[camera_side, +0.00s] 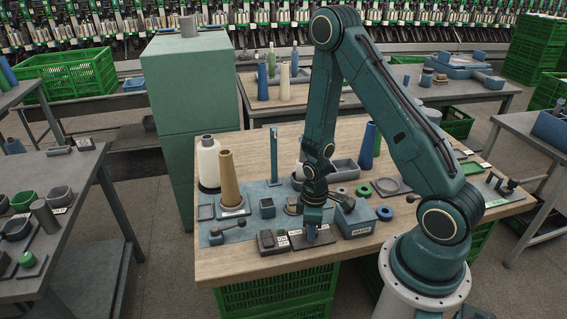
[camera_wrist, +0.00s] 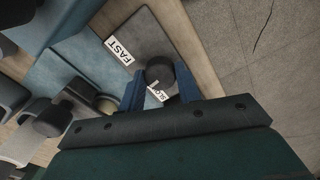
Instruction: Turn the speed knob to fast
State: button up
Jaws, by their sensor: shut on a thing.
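The speed knob (camera_wrist: 160,74) is a dark round knob on a grey plate (camera_wrist: 152,30) in the wrist view. My gripper (camera_wrist: 161,88) is shut on the knob, with one blue finger on each side. A white label reading FAST (camera_wrist: 123,50) lies on the plate, up and left of the knob. A second white label (camera_wrist: 158,95) is partly hidden by the knob and my gripper. A small light mark shows on the knob, pointing toward its lower left. In the side view, my gripper (camera_side: 311,226) points down at the plate near the table's front edge; the knob is hidden there.
On the wooden table (camera_side: 250,268), a blue-grey box labelled WASTE (camera_side: 355,218) stands close to the right of my gripper. A dark block (camera_side: 267,241) is close on the left. A tan cone (camera_side: 231,178) and white spool (camera_side: 208,162) stand farther left.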

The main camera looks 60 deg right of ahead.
jog(key=m, duration=0.5)
jog(key=shift+m, duration=0.4)
jog(key=m, duration=0.4)
jog(key=shift+m, duration=0.4)
jog(key=o, duration=1)
jog(key=shift+c, duration=0.2)
notch_tip(320, 180, up, 14)
dwell(0.4)
dwell(0.3)
